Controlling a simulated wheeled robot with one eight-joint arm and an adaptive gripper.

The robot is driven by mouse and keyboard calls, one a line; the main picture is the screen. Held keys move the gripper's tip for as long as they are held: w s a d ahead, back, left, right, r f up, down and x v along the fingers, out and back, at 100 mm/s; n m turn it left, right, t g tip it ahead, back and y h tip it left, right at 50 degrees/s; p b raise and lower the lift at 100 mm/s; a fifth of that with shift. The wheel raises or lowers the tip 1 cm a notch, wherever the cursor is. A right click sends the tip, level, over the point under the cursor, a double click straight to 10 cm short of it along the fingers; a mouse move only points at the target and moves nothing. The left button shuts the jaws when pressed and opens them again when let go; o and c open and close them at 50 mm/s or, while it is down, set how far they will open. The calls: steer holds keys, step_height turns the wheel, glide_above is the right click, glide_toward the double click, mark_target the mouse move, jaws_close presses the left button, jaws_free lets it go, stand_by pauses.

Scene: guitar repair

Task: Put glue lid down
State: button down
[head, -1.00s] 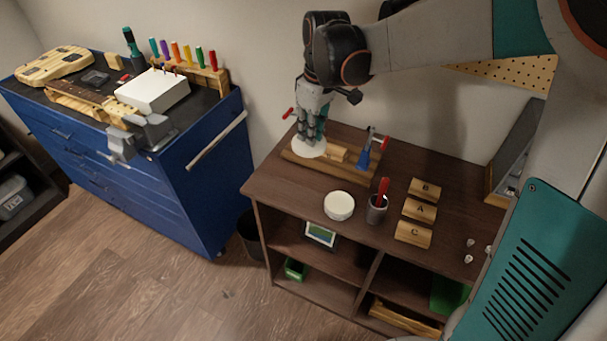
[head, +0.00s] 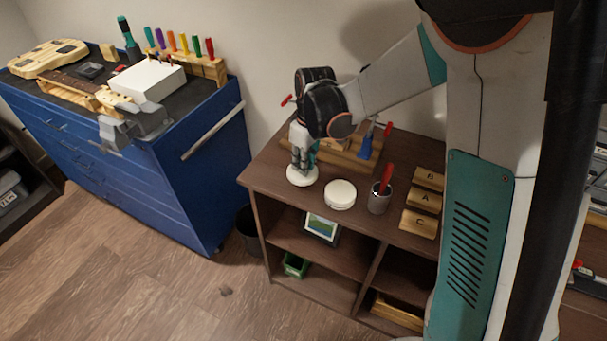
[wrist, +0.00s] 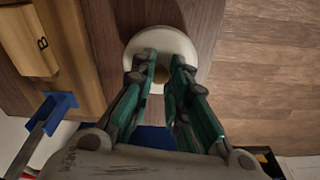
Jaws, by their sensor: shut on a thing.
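The glue lid (head: 302,177) is a white round disc near the left front edge of the brown table, left of a white round pot (head: 340,195). My gripper (head: 301,166) points down and is shut on the lid from above. In the wrist view my fingers (wrist: 162,75) close around a small brownish knob at the middle of the lid (wrist: 160,40). The lid looks level. I cannot tell whether it touches the tabletop or hovers just above it.
Behind the lid lies a wooden board with a blue clamp (head: 364,146). A grey cup (head: 379,200) with a red-handled tool and lettered wooden blocks (head: 424,201) stand to the right. The table's front edge is close. A blue cabinet (head: 150,190) stands left.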

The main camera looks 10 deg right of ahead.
steer(key=shift+f+b, duration=0.65)
steer(key=shift+f, duration=1.35)
steer(key=shift+f, duration=0.15)
steer(key=c, duration=1.6)
jaws_free()
steer(key=shift+o, duration=0.2)
